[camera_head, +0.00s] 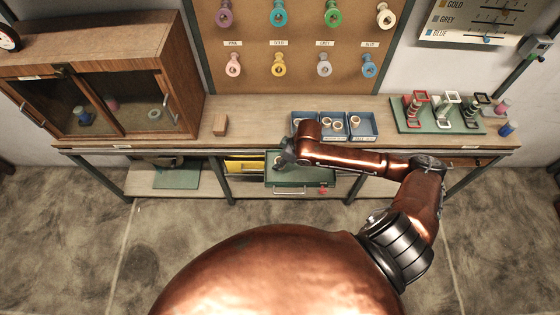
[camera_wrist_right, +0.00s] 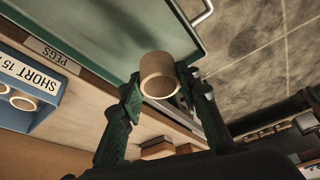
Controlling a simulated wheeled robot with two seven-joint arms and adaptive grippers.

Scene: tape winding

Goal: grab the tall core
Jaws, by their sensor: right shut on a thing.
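A tan, hollow cylindrical core (camera_wrist_right: 158,68) sits between the green-padded fingers of my right gripper (camera_wrist_right: 160,88) in the right wrist view. The gripper is shut on it, with the core's open end facing the camera. Behind the core is the green drawer (camera_wrist_right: 105,32). In the head view my right gripper (camera_head: 281,161) is over the open green drawer (camera_head: 300,177) below the bench front; the core is too small to make out clearly there. My left gripper is not in view.
Blue bins (camera_head: 362,125) with tan rings stand on the bench; one bin (camera_wrist_right: 40,100) is labelled SHORT 15. A wooden block (camera_head: 220,124) and a cabinet (camera_head: 110,75) stand left. A green board with coloured frames (camera_head: 440,120) is at right. Bare bench lies between block and bins.

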